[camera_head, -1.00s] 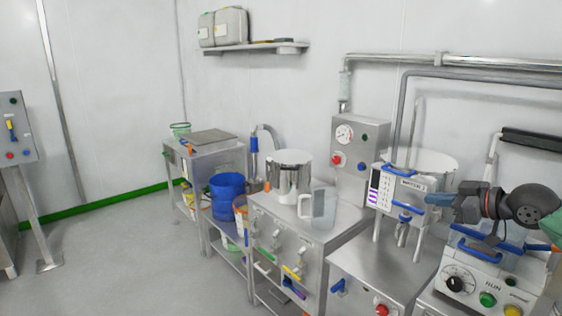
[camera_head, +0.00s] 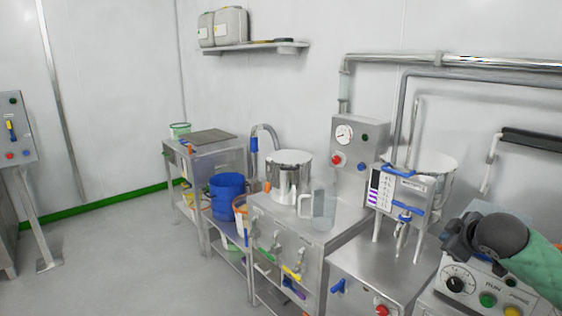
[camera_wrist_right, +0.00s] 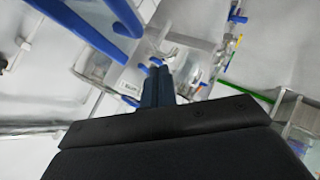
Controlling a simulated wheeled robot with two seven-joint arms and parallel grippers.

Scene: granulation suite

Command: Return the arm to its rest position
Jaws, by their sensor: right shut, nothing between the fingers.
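My right arm comes in from the right edge of the head view, its green sleeve (camera_head: 540,268) and dark wrist above the control box with the RUN button. My right gripper (camera_head: 455,240) is partly hidden behind the wrist there. In the right wrist view the blue-grey fingers of the gripper (camera_wrist_right: 157,72) are together, with nothing between them. My left gripper is not in the head view.
The control box (camera_head: 470,287) with knob and buttons is just below my right wrist. A clear jug (camera_head: 323,208) and steel pot (camera_head: 290,172) stand on the steel cabinet. Open floor (camera_head: 120,265) lies at left.

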